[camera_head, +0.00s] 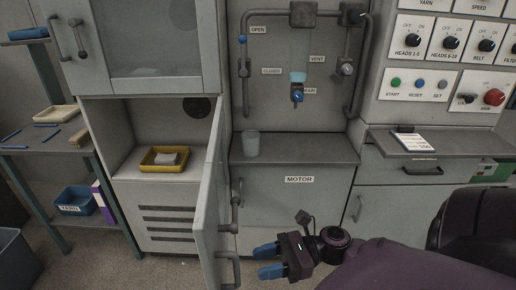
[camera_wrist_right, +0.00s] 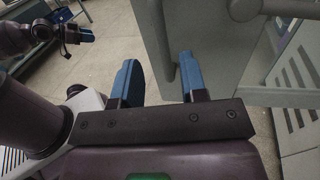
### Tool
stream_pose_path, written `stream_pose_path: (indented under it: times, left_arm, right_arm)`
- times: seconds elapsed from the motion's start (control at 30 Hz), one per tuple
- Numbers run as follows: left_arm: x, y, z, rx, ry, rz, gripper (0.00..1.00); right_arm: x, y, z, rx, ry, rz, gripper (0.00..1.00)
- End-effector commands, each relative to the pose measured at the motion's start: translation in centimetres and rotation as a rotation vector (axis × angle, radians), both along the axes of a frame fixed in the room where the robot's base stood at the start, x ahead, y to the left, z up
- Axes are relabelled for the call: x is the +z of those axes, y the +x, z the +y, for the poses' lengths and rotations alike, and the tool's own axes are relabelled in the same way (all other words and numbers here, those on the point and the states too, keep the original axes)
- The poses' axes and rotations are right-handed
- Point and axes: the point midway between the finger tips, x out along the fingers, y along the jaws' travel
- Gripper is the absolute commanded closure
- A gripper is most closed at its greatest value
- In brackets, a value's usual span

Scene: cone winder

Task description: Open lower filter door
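The lower filter door (camera_head: 208,205) is a grey panel standing swung open, seen nearly edge-on, left of the motor panel. It has bar handles on its right side, one low down (camera_head: 230,270). Behind it the lower compartment (camera_head: 125,140) is exposed. My right gripper (camera_head: 268,262) has its blue fingers apart, empty, right of the door's lower handle. In the right wrist view, the door (camera_wrist_right: 153,35) is ahead of the spread fingers (camera_wrist_right: 160,85); contact cannot be told. My left gripper (camera_wrist_right: 72,30) shows small at upper left there, its opening unclear.
A yellow tray (camera_head: 152,165) holding a pale item sits in the lower compartment. A cup (camera_head: 251,144) stands on the ledge above the motor panel (camera_head: 300,205). A side shelf with a blue bin (camera_head: 77,202) stands at left.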

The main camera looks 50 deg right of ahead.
Motion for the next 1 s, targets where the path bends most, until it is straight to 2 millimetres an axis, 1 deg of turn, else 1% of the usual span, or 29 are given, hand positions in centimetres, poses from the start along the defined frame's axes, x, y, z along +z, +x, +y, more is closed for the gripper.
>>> stream_pose_path:
  times: [0.1,0.3,0.5,0.67,1.0]
  left_arm:
    - [0.2,0.0,0.0,0.000,0.000,-0.003,0.61]
    - [0.4,0.0,0.1,-0.001,0.003,-0.004,0.61]
    - [0.2,-0.2,0.3,-0.004,0.007,0.002,0.61]
    - [0.1,-0.3,0.4,-0.006,0.011,0.005,0.61]
    - [0.3,-0.2,0.4,-0.006,0.010,0.000,0.61]
  right_arm:
    - [0.0,-1.3,-1.9,-0.003,-0.002,0.001,0.61]
    - [0.0,-3.3,-4.9,-0.003,-0.001,0.002,0.61]
    - [0.0,-4.7,-6.8,-0.001,-0.001,0.001,0.61]
    - [0.0,-5.1,-7.4,0.000,0.000,0.000,0.61]
    - [0.0,-5.1,-7.4,0.000,-0.001,-0.001,0.61]
